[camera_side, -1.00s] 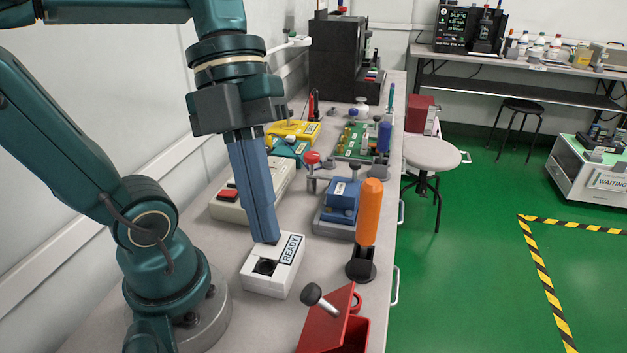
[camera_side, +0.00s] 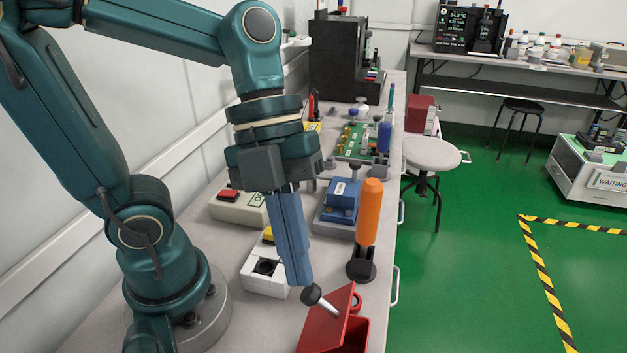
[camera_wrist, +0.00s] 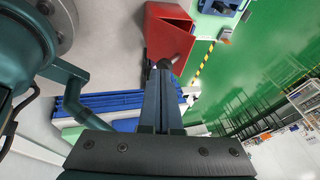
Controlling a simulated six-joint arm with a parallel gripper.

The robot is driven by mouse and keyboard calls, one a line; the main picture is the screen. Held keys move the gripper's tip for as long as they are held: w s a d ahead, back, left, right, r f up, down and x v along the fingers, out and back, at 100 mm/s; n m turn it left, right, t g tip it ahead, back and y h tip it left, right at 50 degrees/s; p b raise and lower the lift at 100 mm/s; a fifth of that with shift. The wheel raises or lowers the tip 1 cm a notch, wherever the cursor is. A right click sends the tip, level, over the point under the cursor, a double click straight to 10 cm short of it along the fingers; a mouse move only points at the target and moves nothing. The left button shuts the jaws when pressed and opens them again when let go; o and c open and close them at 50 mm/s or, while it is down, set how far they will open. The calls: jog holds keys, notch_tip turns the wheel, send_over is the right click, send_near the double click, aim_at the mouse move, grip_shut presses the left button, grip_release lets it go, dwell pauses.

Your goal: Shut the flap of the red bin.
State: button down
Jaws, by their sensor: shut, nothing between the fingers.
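The red bin (camera_side: 352,335) stands at the near end of the bench, cut by the lower picture edge. Its red flap (camera_side: 328,322) is raised and tilted, leaving the bin open. A handle with a dark round knob (camera_side: 311,294) and a metal stem sticks out from the flap. My gripper (camera_side: 299,284) is shut and empty, pointing down, with its blue fingertips right at the knob; I cannot tell whether they touch. In the wrist view the bin (camera_wrist: 166,28) lies just beyond my fingertips (camera_wrist: 160,68), which partly hide the knob.
A white box (camera_side: 262,280) with a dark round recess and a yellow part stands behind and left of the bin. An orange-handled tool (camera_side: 369,215) stands upright in a black holder (camera_side: 361,265) behind the bin. A blue device (camera_side: 341,200) is farther back. The bench edge is close on the right.

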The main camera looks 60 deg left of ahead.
aim_at(336, 320)
jog(key=shift+w+d, duration=0.2)
jog(key=shift+d, duration=0.05)
jog(key=shift+w+d+g+y, duration=0.4)
jog(key=shift+g+y, duration=0.1)
jog(key=shift+y, duration=0.1)
jog(key=shift+w+d+f+g+y, duration=0.1)
jog(key=shift+w+d+g+y, duration=0.2)
jog(key=shift+w+d+g, duration=0.1)
jog(key=shift+w+d+f+n+g+y, duration=0.2)
jog(key=shift+w+d+f+g+y, duration=0.1)
jog(key=shift+w+d+g+y, duration=0.3)
jog(key=shift+w+d+f+n+g+y, duration=0.2)
jog(key=shift+w+d+f+g+y, duration=0.05)
jog(key=shift+w+d+g+y, duration=0.3)
jog(key=shift+w+d+f, duration=1.1)
jog(key=shift+f, duration=0.05)
jog(key=shift+s+a, duration=0.55)
jog(key=shift+a, duration=0.05)
